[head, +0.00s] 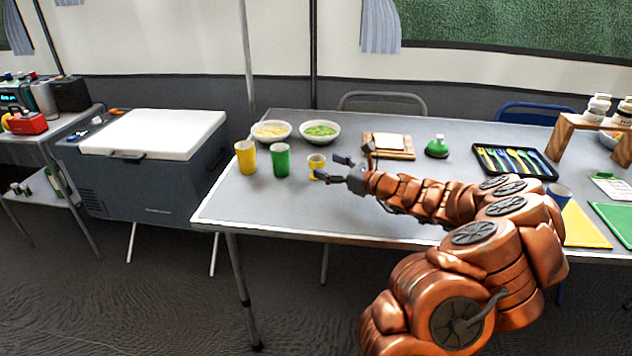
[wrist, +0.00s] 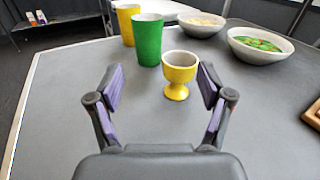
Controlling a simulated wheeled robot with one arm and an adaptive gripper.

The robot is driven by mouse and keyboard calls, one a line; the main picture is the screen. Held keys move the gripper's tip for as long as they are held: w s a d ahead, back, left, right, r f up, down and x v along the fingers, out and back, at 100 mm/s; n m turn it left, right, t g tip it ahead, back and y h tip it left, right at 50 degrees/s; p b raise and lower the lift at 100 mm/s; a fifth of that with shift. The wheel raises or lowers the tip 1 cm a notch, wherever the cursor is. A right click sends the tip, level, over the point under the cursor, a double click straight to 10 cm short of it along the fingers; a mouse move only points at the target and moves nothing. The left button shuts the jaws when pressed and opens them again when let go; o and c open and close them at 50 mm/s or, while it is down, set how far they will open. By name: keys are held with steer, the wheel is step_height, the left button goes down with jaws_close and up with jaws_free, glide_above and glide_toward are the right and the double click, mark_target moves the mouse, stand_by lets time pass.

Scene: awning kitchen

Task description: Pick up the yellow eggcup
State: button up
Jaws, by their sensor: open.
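The yellow eggcup (head: 316,162) stands upright on the grey table (head: 260,207), near its left end. In the wrist view the eggcup (wrist: 179,75) has a pale inside and a short stem on a round foot. My gripper (head: 325,167) is open and comes at it from the right in the head view. In the wrist view the open fingers of my gripper (wrist: 162,88) reach towards the eggcup, which stands between or just beyond the fingertips, nearer the right one. I see no finger clearly touching it.
A green cup (wrist: 147,40) stands close behind the eggcup, with a yellow cup (wrist: 127,25) beyond it. Two bowls, one with pale food (head: 271,131) and one with green food (head: 320,131), stand behind. The table's front left is clear.

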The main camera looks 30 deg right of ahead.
mark_target(323, 161)
steer(key=d+f, duration=0.1)
steer(key=d+f+m+h, duration=0.1)
steer(key=shift+s+d, duration=0.1)
steer(key=shift+d, duration=0.25)
steer(key=shift+r+b+x, duration=0.25)
steer(key=shift+b+x, duration=0.15)
steer(key=shift+x, duration=1.5)
steer(key=shift+r+b+x, duration=0.2)
steer(key=shift+b+x, duration=0.2)
steer(key=shift+x, duration=1.55)
steer(key=shift+c, duration=0.4)
steer(key=c, duration=1.2)
